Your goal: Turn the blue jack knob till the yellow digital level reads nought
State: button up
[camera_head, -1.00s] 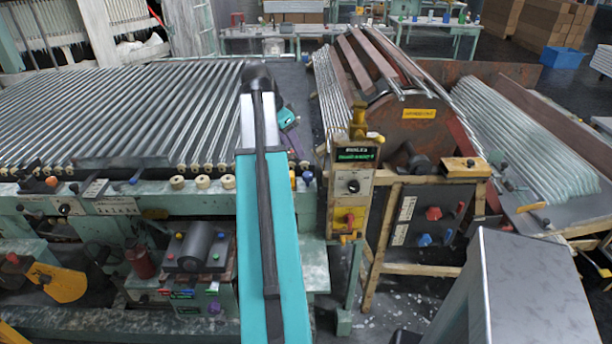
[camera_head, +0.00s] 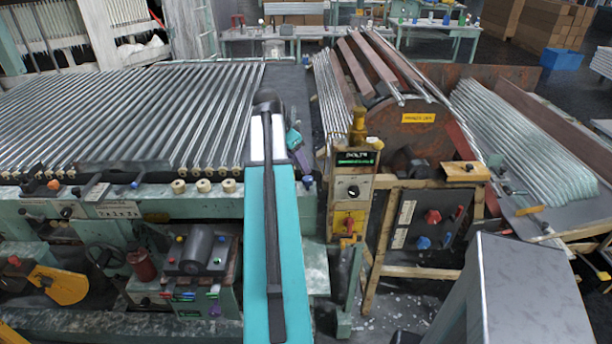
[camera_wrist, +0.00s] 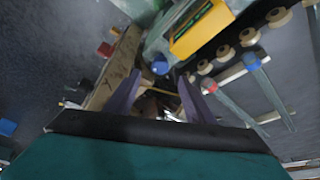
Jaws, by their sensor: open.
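In the wrist view the yellow digital level (camera_wrist: 200,27) is a yellow box with a green display, whose reading is too small to make out. The blue jack knob (camera_wrist: 160,68) is small and round, just beyond the fingertips. It also appears in the head view (camera_head: 307,181). My gripper (camera_wrist: 158,86) is open, its purple fingers spread either side below the knob, apart from it as far as I can tell. In the head view my gripper (camera_head: 303,165) is partly hidden by my arm, just above the knob.
A yellow control post (camera_head: 349,195) with a green display stands just right of my arm. A wooden-framed panel with red and blue knobs (camera_head: 423,243) stands further right.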

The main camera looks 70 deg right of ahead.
aim_at(307, 179)
jog(key=shift+p+x, duration=0.9)
jog(key=shift+x, duration=3.05)
jog(key=shift+d, duration=0.1)
jog(key=c, duration=1)
